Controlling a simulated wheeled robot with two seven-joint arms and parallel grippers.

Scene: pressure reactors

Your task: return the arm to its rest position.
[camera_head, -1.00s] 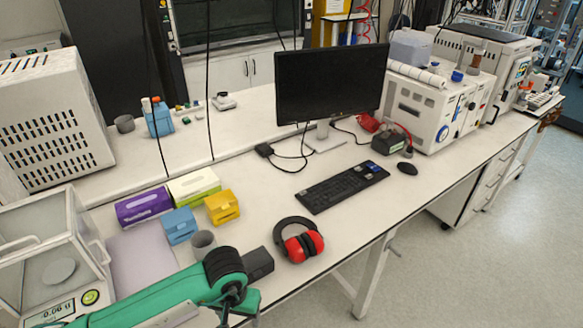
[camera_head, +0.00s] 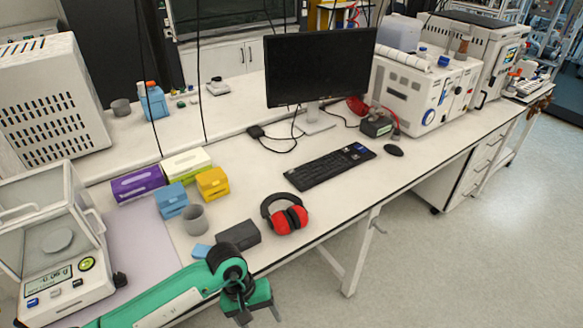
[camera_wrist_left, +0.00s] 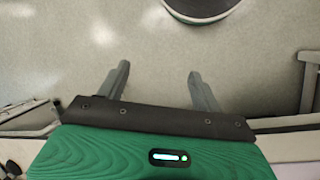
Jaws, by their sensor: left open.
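My left arm, green and white, comes in from the bottom left in the head view. Its gripper (camera_head: 259,315) is past the front edge of the bench, pointing down beside it. In the left wrist view the two grey fingers (camera_wrist_left: 158,88) stand well apart with nothing between them, over the pale floor (camera_wrist_left: 150,40). A dark round shape (camera_wrist_left: 200,5) shows at the top of that view. My right gripper is not in either view.
The white bench (camera_head: 330,215) holds a dark grey block (camera_head: 238,236), red ear defenders (camera_head: 286,214), a grey cup (camera_head: 195,219), coloured boxes (camera_head: 212,183), a balance (camera_head: 60,250), a keyboard (camera_head: 330,167) and a monitor (camera_head: 320,68). The floor (camera_head: 450,260) right of the bench is clear.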

